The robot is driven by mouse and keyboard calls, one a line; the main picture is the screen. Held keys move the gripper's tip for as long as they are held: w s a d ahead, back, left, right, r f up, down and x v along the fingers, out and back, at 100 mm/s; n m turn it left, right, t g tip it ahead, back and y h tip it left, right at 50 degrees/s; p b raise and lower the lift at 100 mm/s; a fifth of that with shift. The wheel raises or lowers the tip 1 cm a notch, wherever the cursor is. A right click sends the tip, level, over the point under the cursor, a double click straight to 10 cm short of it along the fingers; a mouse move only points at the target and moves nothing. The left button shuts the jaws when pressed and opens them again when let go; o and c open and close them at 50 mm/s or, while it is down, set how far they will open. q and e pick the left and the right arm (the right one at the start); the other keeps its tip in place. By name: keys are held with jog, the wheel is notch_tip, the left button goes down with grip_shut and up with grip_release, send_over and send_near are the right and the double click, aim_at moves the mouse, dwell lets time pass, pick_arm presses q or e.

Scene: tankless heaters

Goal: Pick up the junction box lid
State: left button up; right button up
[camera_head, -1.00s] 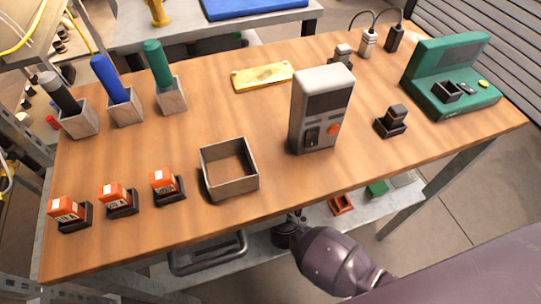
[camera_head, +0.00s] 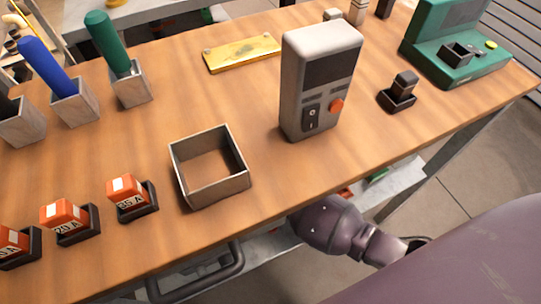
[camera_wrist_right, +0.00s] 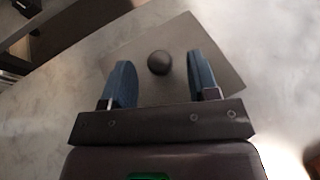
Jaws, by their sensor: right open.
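A flat grey square plate (camera_wrist_right: 160,90) with a dark round knob (camera_wrist_right: 159,63), which looks like the junction box lid, lies on a pale surface in the right wrist view. My right gripper (camera_wrist_right: 158,65) is open above it. Its two blue fingers stand on either side of the knob, with gaps on both sides and nothing held. In the head view my right arm bends down at the table's front edge; its gripper and the lid cannot be made out there. My left gripper is in neither view.
The wooden table (camera_head: 270,190) holds an open square box (camera_head: 210,190), a grey meter (camera_head: 318,85), a yellow plate (camera_head: 242,53), orange breakers (camera_head: 130,192), a small black block (camera_head: 400,90) and a green device (camera_head: 460,45). A lower shelf (camera_head: 400,180) lies beneath.

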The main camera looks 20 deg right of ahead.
jog(key=shift+w+d, duration=0.15)
jog(key=shift+w, duration=0.2)
grip_shut()
